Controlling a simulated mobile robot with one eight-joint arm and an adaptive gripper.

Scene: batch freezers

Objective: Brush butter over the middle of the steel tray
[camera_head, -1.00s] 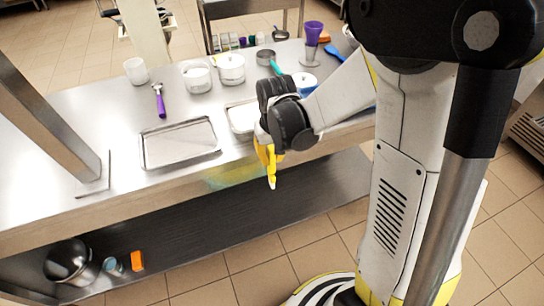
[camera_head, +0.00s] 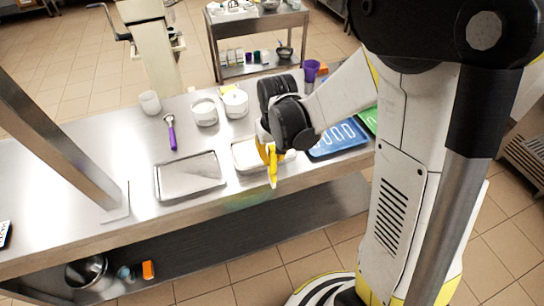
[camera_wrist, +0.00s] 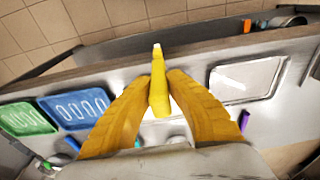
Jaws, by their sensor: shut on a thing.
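The steel tray (camera_head: 190,176), shallow, rectangular and bare-looking, lies on the steel counter left of my gripper in the head view. It shows at the right in the wrist view (camera_wrist: 246,80). My gripper (camera_head: 271,154) is over the counter's front edge, to the right of this tray and apart from it. Its yellow fingers (camera_wrist: 158,98) are shut on a slim yellow brush (camera_wrist: 158,80) with a pale tip. In the head view the brush (camera_head: 273,176) points down. I cannot make out any butter.
A second tray (camera_head: 243,166) is partly hidden behind my gripper. Blue (camera_head: 336,138) and green (camera_head: 369,119) trays lie to the right. White pots (camera_head: 235,104), a white cup (camera_head: 150,103) and a purple-handled tool (camera_head: 171,134) stand or lie behind the steel tray. A steel post (camera_head: 62,145) rises left.

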